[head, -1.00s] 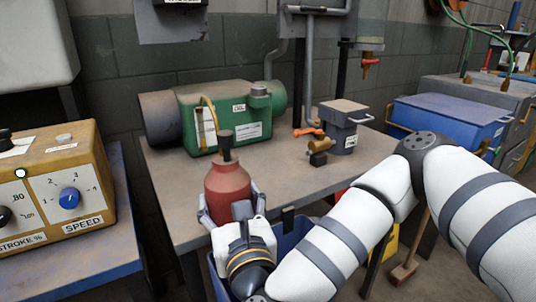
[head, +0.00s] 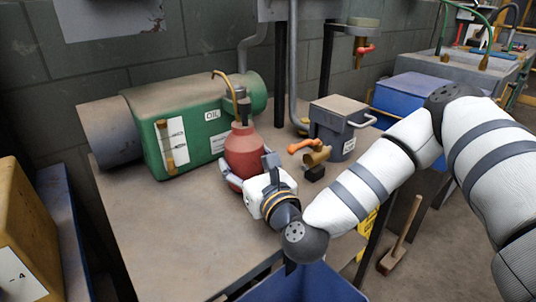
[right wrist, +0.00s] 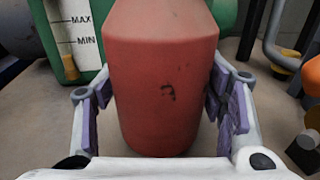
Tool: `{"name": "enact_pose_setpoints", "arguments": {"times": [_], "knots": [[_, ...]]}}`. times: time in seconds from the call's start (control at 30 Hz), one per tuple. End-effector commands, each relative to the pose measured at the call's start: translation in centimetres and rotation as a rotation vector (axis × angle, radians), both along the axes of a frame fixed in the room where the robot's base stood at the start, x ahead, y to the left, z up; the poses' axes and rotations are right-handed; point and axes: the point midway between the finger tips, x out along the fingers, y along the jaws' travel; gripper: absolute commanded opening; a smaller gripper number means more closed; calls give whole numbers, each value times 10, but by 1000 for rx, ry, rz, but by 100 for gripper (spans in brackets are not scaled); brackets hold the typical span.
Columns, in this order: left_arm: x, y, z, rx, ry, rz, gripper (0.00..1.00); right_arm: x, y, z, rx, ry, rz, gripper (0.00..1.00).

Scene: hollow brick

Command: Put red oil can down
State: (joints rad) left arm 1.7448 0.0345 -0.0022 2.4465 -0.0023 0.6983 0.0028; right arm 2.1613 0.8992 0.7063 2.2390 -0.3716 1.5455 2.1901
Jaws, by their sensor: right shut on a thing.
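The red oil can (head: 243,153) is upright over the workbench (head: 150,235), in front of the green oil tank's right part. My right gripper (head: 245,178) is shut on its body from the front. In the right wrist view the red can (right wrist: 160,75) fills the middle, between the two padded fingers (right wrist: 160,110). Its lower end is close to the bench top; I cannot tell whether it touches. Its spout overlaps the tank in the head view. My left gripper is not in view.
The green oil tank (head: 185,125) lies behind the can. A brass valve with an orange handle (head: 315,155) and a grey lidded container (head: 340,125) stand to the right. A blue bin (head: 305,285) is below the bench front. The bench's left front is clear.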

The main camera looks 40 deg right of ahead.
Motion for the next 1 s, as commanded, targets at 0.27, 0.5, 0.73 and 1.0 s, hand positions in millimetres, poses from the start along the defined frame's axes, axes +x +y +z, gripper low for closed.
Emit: {"name": "enact_pose_setpoints", "arguments": {"times": [0.27, 0.5, 0.73, 1.0], "knots": [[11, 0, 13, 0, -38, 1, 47, 4, -47, 6, -2, -11, -4, 17], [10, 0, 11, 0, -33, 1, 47, 5, -57, -16, 0, -2, 3, 17], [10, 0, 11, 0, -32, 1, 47, 5, -56, -16, 0, -2, 2, 17], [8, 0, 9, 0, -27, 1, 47, 5, -56, -19, 0, 0, 2, 84]]}}
